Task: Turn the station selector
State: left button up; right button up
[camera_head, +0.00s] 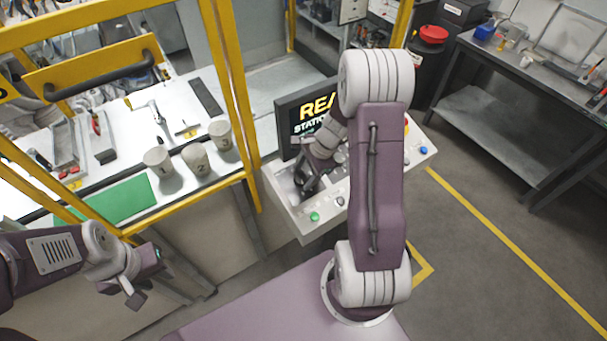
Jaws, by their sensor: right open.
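The control panel (280,193) is a light grey sloped console with coloured buttons, including a green one (314,216) at its near edge and a blue one (424,150) at its right. A dark screen (288,119) with partly hidden yellow and white lettering stands behind it. My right gripper (303,185) is open, low over the left part of the panel. I cannot make out the station selector; my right arm covers the middle of the panel. Whether the gripper touches anything there is unclear. My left gripper (146,277) is open and empty, away from the panel at lower left.
Cups numbered 1 (159,162), 2 (197,160) and 3 (221,135) stand on a white bench behind a yellow frame (236,90). A green mat (120,200) lies there too. A grey workbench (500,75) stands at right. The floor between it and the panel is clear.

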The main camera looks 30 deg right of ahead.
jog(key=v, duration=0.8)
jog(key=shift+r, duration=0.15)
